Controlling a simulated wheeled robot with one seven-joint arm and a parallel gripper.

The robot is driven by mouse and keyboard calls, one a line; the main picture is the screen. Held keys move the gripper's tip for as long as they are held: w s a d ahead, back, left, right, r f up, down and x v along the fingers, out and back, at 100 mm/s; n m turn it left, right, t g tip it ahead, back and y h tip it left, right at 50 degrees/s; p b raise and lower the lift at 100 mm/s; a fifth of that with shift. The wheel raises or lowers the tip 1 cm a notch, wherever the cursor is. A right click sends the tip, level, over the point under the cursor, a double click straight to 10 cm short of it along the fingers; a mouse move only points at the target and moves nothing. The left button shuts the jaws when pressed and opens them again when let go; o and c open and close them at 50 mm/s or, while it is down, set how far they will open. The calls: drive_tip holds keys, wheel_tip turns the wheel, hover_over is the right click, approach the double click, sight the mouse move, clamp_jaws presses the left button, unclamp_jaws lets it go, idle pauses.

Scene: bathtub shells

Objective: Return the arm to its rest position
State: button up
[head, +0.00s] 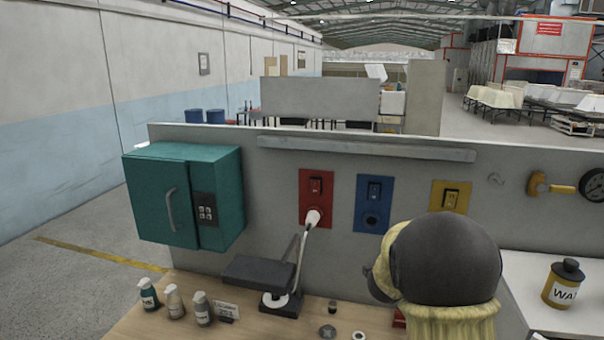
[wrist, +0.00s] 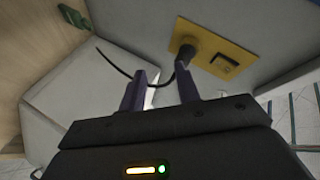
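My gripper (wrist: 161,74) shows in the wrist view with its two dark fingers apart and nothing held between them. Beyond the fingers is a yellow panel (wrist: 210,37) with a black switch. A black plug (wrist: 187,49) sits at the panel's socket, and its dark cable curves past the fingertips. The fingers are close to the cable, but I cannot tell if they touch it. In the head view, my padded grey and yellow arm covers the gripper and the lower part of the yellow panel (head: 437,197).
A red panel (head: 305,186) and a blue panel (head: 374,188) are on the grey wall beside a teal cabinet (head: 165,190). A desk lamp (head: 258,272) and several bottles (head: 174,302) stand on the bench. A yellow bottle (head: 562,286) is at the right.

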drive_tip(key=s+a+f+n+g+y, duration=0.2)
drive_tip(key=s+a+f+n+y, duration=0.3)
drive_tip(key=s+a+n+y, duration=0.45)
drive_tip(key=s+a+f+n+g, duration=0.2)
drive_tip(key=s+n, duration=0.3)
drive_tip(key=s, duration=0.4)
drive_tip(key=s+a+f+n+g, duration=0.2)
drive_tip(key=s+n, duration=0.3)
drive_tip(key=s, duration=0.4)
drive_tip(key=shift+s+a+f+g, duration=0.15)
drive_tip(key=shift+s+f+g, duration=0.2)
drive_tip(key=shift+g, duration=0.55)
drive_tip(key=shift+w, duration=0.15)
